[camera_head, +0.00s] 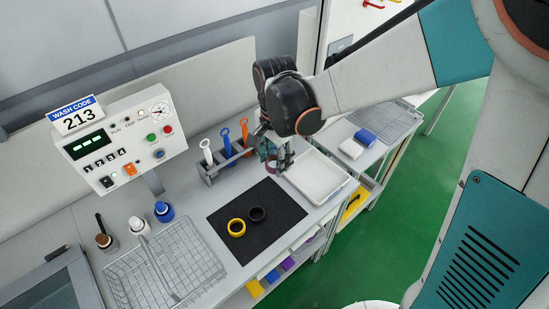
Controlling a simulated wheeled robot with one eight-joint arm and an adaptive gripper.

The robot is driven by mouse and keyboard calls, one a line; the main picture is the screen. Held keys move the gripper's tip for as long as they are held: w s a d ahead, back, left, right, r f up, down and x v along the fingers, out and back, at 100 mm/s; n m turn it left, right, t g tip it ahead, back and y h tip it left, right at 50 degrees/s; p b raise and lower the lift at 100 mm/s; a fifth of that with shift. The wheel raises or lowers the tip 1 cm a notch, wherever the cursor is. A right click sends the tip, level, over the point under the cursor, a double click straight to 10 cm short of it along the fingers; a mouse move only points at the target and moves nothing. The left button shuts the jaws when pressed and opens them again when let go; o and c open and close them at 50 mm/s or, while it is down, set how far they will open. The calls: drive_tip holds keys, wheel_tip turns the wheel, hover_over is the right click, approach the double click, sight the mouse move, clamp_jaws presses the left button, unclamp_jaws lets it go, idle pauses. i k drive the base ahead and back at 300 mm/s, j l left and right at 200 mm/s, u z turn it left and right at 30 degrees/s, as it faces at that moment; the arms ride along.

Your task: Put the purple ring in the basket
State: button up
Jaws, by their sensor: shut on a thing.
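My gripper (276,156) points down above the bench, between the dark mat and the white tray. It is shut on the purple ring (272,168), which shows only in part below the fingers. The wire basket (187,250) sits on the bench at the lower left, well apart from my gripper. Its wire mesh and handle show, and it looks empty.
A white tray (318,177) is right of my gripper. A tool holder (226,163) stands left of it. Bottles (164,211) stand behind the basket, below a control panel (125,145).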

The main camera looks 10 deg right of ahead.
sight(190, 262)
drive_tip(key=k+j+z, duration=0.1)
drive_tip(key=j, duration=0.3)
drive_tip(key=k+j+z, duration=0.15)
drive_tip(key=j, duration=0.25)
drive_tip(key=k+j+z, duration=0.1)
drive_tip(key=k+j, duration=0.15)
drive_tip(key=j, duration=0.15)
drive_tip(key=k+j+z, duration=0.15)
drive_tip(key=j, duration=0.2)
drive_tip(key=k+j+z, duration=0.1)
drive_tip(key=k+j, duration=0.15)
drive_tip(key=j, duration=0.1)
